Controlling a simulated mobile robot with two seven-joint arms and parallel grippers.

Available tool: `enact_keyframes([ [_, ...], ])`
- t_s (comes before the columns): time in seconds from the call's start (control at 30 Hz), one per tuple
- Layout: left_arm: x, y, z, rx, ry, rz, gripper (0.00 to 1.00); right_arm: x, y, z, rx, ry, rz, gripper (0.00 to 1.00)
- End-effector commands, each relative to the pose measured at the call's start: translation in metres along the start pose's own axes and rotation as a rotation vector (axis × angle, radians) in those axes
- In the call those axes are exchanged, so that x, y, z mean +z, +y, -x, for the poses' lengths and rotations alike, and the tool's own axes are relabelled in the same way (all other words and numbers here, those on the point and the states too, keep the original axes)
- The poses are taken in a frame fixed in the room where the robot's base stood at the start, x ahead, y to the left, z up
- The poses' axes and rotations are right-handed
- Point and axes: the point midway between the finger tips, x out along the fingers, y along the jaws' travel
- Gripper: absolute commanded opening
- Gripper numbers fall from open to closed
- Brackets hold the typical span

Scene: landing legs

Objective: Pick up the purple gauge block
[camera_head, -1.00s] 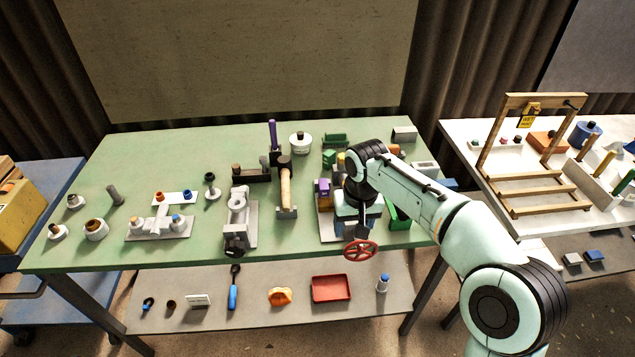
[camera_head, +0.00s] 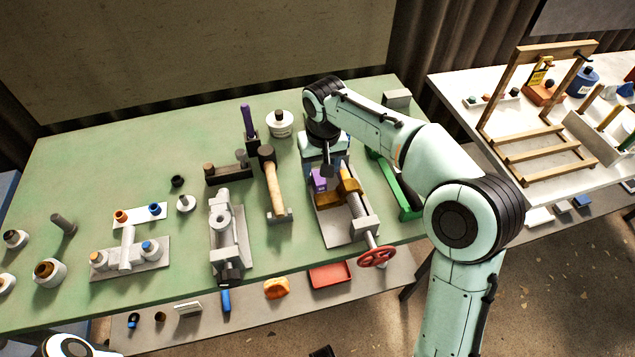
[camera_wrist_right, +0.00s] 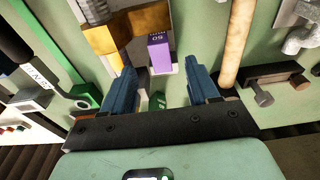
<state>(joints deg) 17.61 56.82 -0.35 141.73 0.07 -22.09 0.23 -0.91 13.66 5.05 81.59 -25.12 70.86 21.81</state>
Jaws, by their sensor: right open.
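The purple gauge block (camera_head: 319,180) stands at the vise on the green table, beside the vise's orange-yellow jaw (camera_head: 350,190). In the right wrist view the block (camera_wrist_right: 159,54) shows a "50" mark and sits against the orange-yellow jaw (camera_wrist_right: 103,40). My right gripper (camera_wrist_right: 163,82) is open, its two blue fingers apart and nothing between them. The block appears just beyond the fingertips, between their lines. In the head view my right wrist hangs over the back of the vise and largely hides the gripper. My left gripper is not in view.
The vise has a red handwheel (camera_head: 378,257) at its front. A hammer (camera_head: 273,180) lies left of it, and a green channel-like part (camera_head: 395,185) is to the right. A purple-handled tool (camera_head: 247,122) and a white round container (camera_head: 280,124) stand behind.

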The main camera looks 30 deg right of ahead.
Motion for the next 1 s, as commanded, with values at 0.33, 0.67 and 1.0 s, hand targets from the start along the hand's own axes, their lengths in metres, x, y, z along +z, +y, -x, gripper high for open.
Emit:
enact_keyframes([
  [0.33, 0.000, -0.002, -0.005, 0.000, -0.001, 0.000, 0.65, -0.001, 0.000, -0.037, 0.000, -0.002, 0.000, 0.60],
  [0.67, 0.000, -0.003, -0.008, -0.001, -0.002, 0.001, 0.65, -0.004, 0.000, -0.080, 0.000, -0.001, 0.001, 0.60],
  [1.0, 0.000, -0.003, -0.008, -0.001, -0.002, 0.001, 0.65, -0.004, 0.000, -0.082, 0.000, 0.000, 0.000, 0.37],
])
